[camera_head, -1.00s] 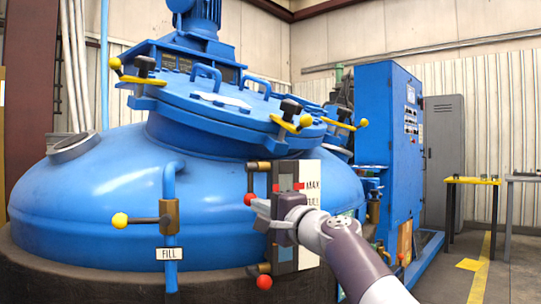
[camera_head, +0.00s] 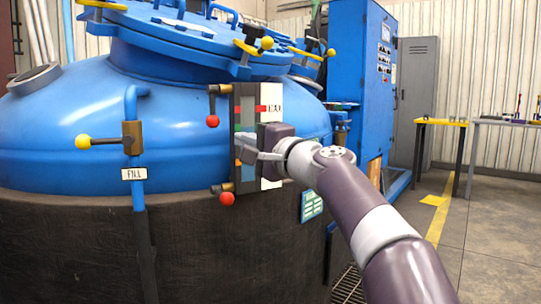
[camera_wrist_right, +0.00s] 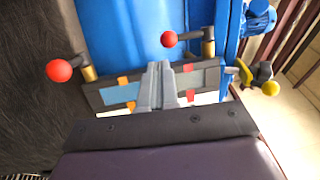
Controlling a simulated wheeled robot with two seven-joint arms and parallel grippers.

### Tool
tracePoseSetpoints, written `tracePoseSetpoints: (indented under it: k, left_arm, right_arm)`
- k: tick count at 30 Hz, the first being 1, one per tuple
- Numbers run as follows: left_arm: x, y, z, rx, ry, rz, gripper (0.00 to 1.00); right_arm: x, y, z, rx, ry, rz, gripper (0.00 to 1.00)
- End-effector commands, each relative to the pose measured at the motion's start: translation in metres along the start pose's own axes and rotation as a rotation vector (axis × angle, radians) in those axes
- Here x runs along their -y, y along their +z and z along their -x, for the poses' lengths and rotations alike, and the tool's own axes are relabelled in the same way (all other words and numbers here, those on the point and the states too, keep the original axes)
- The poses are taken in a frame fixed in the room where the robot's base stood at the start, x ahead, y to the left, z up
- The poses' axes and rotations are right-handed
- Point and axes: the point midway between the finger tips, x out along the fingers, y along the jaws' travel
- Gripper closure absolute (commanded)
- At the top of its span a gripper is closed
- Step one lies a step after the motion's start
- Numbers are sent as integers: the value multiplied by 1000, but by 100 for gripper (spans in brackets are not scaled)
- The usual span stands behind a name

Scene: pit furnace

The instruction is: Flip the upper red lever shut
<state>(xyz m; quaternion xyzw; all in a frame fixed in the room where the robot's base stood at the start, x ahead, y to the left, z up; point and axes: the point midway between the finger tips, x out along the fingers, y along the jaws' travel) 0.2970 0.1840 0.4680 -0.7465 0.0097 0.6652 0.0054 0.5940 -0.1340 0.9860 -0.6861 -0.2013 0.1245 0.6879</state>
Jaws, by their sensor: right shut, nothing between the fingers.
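The upper red lever (camera_head: 212,121) is at the top of the level gauge (camera_head: 237,100) on the blue vessel. Its red ball hangs below its brass valve (camera_head: 220,89). The lower red lever (camera_head: 226,198) sits at the gauge's bottom end. My right gripper (camera_head: 238,147) is shut and empty in front of the gauge, below and right of the upper ball, apart from it. In the right wrist view, the shut fingers (camera_wrist_right: 155,66) lie over the gauge, with the upper ball (camera_wrist_right: 168,39) beyond them and the lower ball (camera_wrist_right: 59,70) to the left. My left gripper is not in view.
A yellow-knobbed fill lever (camera_head: 84,142) juts out left of the gauge. Yellow clamp handles (camera_head: 267,43) line the lid above. A blue control cabinet (camera_head: 358,80) stands to the right. Open floor lies at the lower right.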

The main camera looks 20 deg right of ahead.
Motion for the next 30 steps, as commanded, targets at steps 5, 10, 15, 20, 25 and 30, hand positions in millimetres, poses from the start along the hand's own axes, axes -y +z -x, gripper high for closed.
tracePoseSetpoints:
  k: [5, 10, 15, 20, 25, 30]
  left_arm:
    - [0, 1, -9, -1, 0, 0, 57]
    - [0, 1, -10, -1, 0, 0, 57]
    - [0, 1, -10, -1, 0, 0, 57]
    - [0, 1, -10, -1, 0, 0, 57]
    - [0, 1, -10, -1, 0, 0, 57]
    - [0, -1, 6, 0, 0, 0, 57]
  right_arm:
    - [-2, 0, 36, -4, -4, 4, 100]
    - [-3, 0, 53, -2, -2, 2, 100]
    - [-3, 0, 57, 0, -3, 3, 100]
    - [-3, 0, 56, 0, -3, 3, 100]
    - [-30, -10, 56, -39, 81, 86, 100]
    - [-168, -28, 78, -55, 513, 296, 100]
